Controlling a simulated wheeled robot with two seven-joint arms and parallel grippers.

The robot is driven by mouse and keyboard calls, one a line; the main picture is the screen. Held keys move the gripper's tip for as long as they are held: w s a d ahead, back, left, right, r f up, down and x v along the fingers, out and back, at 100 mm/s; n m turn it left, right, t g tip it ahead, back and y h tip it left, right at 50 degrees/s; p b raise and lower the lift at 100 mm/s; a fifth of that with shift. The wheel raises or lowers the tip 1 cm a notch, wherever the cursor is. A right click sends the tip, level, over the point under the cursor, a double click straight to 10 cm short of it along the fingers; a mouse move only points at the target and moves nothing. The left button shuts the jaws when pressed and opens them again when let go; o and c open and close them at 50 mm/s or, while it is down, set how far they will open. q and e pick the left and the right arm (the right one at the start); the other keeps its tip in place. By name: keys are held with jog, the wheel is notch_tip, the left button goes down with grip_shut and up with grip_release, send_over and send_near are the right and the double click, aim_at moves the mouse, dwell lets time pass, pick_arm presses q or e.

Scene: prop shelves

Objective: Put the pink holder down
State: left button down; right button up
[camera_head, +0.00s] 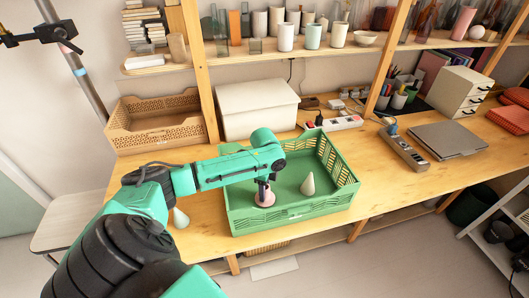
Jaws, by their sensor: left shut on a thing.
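The pink holder (265,198) is a small pink cup-like piece inside the green crate (296,213), left of the crate's middle. My left gripper (263,186) reaches in from the left, points down and is shut on the pink holder. The gripper partly hides its upper part. I cannot tell whether the holder touches the crate floor. My right gripper does not show.
A pale cone (307,185) stands in the crate to the right of the holder. Another cone (180,217) stands on the table beneath my arm. Power strips and a laptop (447,140) lie to the right.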

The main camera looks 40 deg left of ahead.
pick_arm(q)
jog(key=shift+c, duration=2.2)
grip_release()
notch_tip(320, 180, up, 12)
jog(key=shift+r+b, duration=0.15)
jog(key=shift+b, duration=0.2)
